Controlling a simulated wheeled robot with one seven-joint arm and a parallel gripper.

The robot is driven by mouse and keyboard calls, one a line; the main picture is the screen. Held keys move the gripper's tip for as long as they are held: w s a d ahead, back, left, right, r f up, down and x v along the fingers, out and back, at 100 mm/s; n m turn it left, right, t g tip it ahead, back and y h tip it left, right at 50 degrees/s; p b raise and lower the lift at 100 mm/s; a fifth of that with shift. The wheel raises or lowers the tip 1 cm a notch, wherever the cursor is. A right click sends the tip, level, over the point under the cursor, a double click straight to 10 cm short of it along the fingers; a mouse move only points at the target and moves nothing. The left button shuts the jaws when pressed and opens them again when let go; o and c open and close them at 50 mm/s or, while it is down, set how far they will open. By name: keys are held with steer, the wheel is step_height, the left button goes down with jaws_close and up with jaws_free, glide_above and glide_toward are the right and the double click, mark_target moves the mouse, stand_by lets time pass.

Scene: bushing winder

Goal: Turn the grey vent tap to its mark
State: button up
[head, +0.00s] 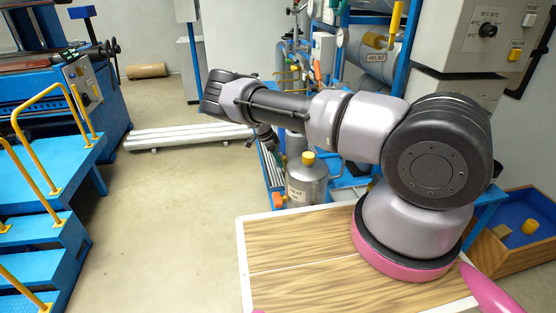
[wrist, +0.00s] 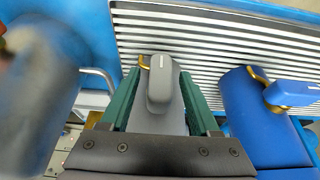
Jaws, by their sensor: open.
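A brass-coloured piece (wrist: 143,63) shows at the handle's far left corner. My gripper (wrist: 160,76) is open, with one green finger on each side of the handle. I cannot tell whether either finger touches it. The tap's lower part is hidden behind the gripper's dark palm. I cannot make out the tap in the head view, where my arm reaches left over the blue equipment.
A blue tap (wrist: 290,94) on a blue cylinder (wrist: 250,115) stands close to the right. A blurred grey-blue shape (wrist: 40,95) is close at left. A ribbed light panel (wrist: 220,45) lies beyond. In the head view, a grey canister (head: 306,184) stands below my arm.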

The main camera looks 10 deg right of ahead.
jaws_close()
steer(key=shift+t, duration=0.4)
steer(key=t, duration=0.2)
steer(key=m+t, duration=0.1)
steer(key=shift+s+t, duration=0.2)
steer(key=shift+t, duration=0.2)
steer(key=t, duration=0.3)
steer(key=shift+s+f+m, duration=0.15)
steer(key=shift+f+m, duration=0.05)
steer(key=shift+m, duration=0.2)
steer(key=t+h, duration=0.1)
steer(key=t, duration=0.2)
steer(key=shift+f+m, duration=0.15)
steer(key=shift+m, duration=0.15)
steer(key=shift+m+t, duration=0.5)
steer(key=shift+t, duration=1.1)
steer(key=shift+h, duration=0.3)
